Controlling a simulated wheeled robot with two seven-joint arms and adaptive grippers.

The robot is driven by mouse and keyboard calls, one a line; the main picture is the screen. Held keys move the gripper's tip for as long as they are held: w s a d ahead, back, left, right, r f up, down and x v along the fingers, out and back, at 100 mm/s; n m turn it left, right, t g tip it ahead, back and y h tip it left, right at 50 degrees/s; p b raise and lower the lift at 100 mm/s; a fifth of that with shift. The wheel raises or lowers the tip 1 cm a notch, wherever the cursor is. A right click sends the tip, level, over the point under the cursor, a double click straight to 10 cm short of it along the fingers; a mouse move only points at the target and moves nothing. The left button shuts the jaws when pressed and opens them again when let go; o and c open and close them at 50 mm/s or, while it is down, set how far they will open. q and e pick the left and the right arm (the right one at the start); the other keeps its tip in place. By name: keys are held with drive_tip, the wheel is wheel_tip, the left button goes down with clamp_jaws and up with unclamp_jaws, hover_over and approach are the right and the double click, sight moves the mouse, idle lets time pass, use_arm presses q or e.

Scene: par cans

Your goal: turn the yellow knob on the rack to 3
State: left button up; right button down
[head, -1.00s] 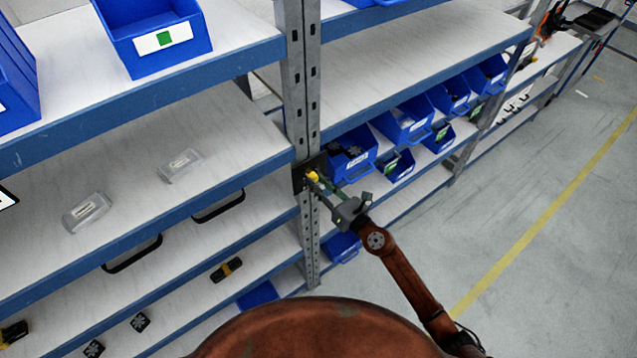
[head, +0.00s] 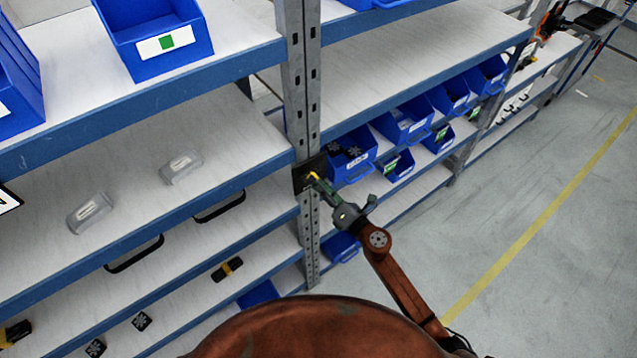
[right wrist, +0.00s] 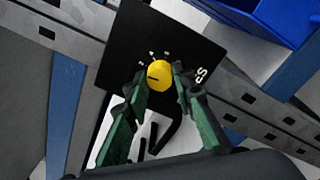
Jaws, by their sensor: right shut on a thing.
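The yellow knob (right wrist: 160,73) sits on a square black plate on the rack's upright; the plate (head: 305,173) also shows in the head view. A dark pointer line on the knob points left in the right wrist view. Small white marks curve around that side of the knob, but their numbers are too small to read. My right gripper (head: 314,177) is at the plate, its green and dark fingers on either side of the knob and shut on it. In the head view the fingers hide most of the knob. My left gripper is not in view.
The grey upright (head: 300,90) stands between shelves with blue edges. Blue bins (head: 408,122) fill the shelf right of it. Clear plastic cases (head: 90,212) lie on the shelf to the left. The floor (head: 560,220) at the right is clear.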

drive_tip(key=shift+m, duration=0.7)
drive_tip(key=c, duration=1.6)
unclamp_jaws()
drive_tip(key=v, duration=1.2)
